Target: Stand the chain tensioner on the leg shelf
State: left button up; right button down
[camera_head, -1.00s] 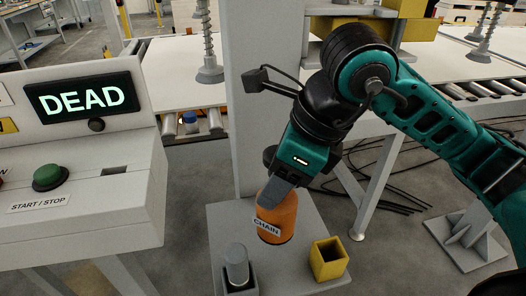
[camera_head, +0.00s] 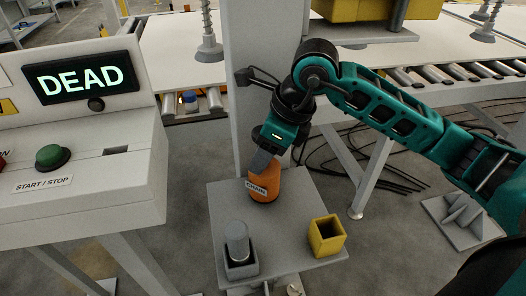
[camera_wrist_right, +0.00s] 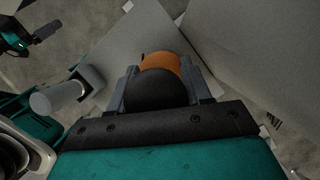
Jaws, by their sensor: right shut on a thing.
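The chain tensioner (camera_head: 264,186) is an orange cylinder with a white label reading CHAIN. It is upright at the back of the grey leg shelf (camera_head: 290,247), beside the pale leg. Its base appears to be at the shelf surface, though I cannot tell for sure whether it touches. My right gripper (camera_head: 262,163) is shut on its upper part from above. In the right wrist view the orange body (camera_wrist_right: 160,65) and a dark rounded top (camera_wrist_right: 155,90) sit between the two fingers. My left gripper is not in the head view.
A grey holder with a metal cylinder (camera_head: 237,240) stands at the shelf's front left. An empty yellow square cup (camera_head: 327,236) stands at the front right. A console (camera_head: 80,150) reading DEAD is at left. The pale leg (camera_head: 255,80) rises behind.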

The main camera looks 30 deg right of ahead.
jog(key=shift+w+f, duration=0.2)
jog(key=shift+w, duration=0.05)
jog(key=shift+f, duration=0.2)
jog(key=shift+c, duration=2.4)
grip_release()
jog(key=shift+r, duration=0.1)
jog(key=shift+r, duration=0.2)
jog(key=p+v, duration=0.1)
jog(key=v, duration=1)
jog(key=shift+s+d+r, duration=0.2)
jog(key=shift+s+r, duration=0.05)
jog(key=shift+r, duration=0.05)
